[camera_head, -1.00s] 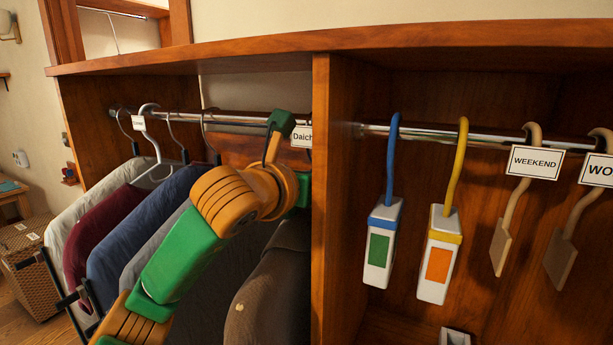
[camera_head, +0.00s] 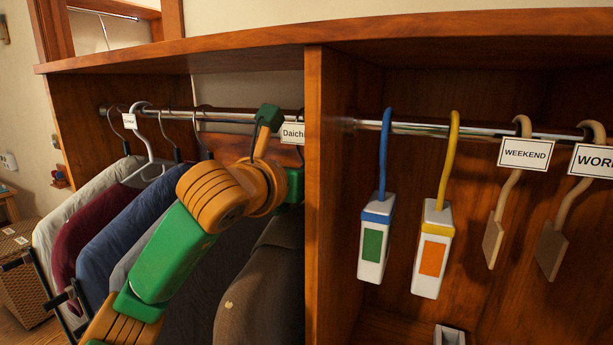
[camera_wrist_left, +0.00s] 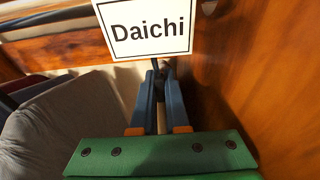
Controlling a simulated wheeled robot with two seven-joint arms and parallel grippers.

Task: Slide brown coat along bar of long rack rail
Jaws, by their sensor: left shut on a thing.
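The brown coat (camera_head: 262,290) hangs at the right end of the row in the head view, close to the wooden divider, partly behind my left arm. The long rack rail (camera_head: 240,116) runs above the row, left of the divider. My left gripper's fingers are hidden in the head view. In the left wrist view the left gripper (camera_wrist_left: 158,80) is shut on a dark hanger neck just below the "Daichi" tag (camera_wrist_left: 146,28). That hanger appears to carry the brown coat. The tag also shows in the head view (camera_head: 293,133). My right gripper is not in view.
A blue coat (camera_head: 115,240), a maroon one (camera_head: 80,245) and pale ones hang to the left. The wooden divider (camera_head: 320,200) stands close to the right of my gripper. Beyond it, hooks and tags hang from another rail (camera_head: 480,130). A wicker basket (camera_head: 22,270) stands lower left.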

